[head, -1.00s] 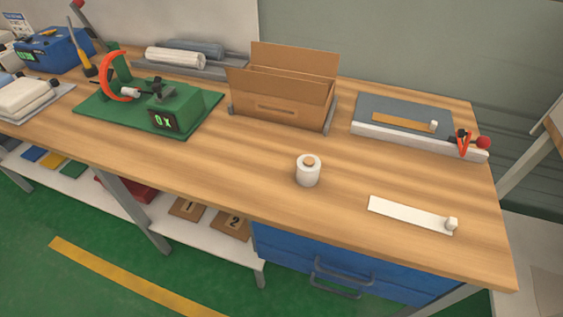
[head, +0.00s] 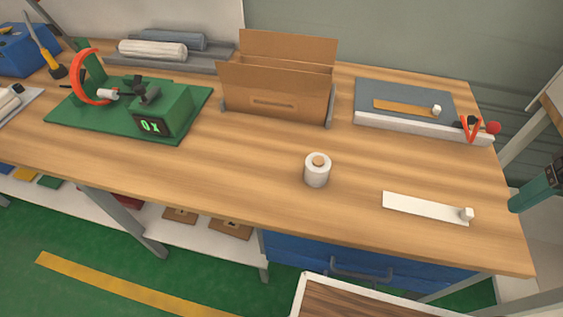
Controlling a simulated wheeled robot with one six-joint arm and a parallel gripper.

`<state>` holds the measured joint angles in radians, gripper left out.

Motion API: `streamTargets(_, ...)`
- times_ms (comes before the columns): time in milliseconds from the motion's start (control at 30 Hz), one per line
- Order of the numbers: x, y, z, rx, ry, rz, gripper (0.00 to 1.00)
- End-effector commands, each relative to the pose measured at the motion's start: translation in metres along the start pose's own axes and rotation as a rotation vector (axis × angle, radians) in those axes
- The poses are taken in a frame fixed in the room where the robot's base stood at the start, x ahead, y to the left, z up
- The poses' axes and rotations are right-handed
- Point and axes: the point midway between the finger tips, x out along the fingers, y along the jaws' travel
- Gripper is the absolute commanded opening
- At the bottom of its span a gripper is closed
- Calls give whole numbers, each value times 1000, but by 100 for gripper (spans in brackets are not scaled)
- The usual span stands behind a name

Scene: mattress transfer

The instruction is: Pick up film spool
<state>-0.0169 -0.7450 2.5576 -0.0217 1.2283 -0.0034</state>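The film spool appears to be the white roll (head: 317,174) with a brown core. It stands upright on the wooden workbench (head: 250,165), near the front edge and right of centre in the head view. Nothing touches it. My gripper is not in view. A teal and dark part (head: 538,186) shows at the right edge, and I cannot tell what it is.
Behind the roll stand an open cardboard box (head: 275,100) and a green device (head: 170,112) reading "0x". A grey board (head: 390,92) lies back right. A white strip (head: 420,207) lies right of the roll. A wood-topped tray (head: 375,302) shows at the bottom. Bench around the roll is clear.

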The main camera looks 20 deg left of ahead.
Motion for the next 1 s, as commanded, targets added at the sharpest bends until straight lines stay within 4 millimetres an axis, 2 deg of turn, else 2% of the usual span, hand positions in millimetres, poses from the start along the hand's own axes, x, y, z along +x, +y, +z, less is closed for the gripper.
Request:
streamTargets(133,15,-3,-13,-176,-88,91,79)
streamTargets(267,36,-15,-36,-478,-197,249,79)
streamTargets(367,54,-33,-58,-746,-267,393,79)
streamTargets(467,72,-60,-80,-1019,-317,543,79)
streamTargets(567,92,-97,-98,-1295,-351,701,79)
streamTargets(733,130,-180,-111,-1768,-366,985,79)
streamTargets(900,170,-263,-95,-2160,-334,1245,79)
streamTargets(1000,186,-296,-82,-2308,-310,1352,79)
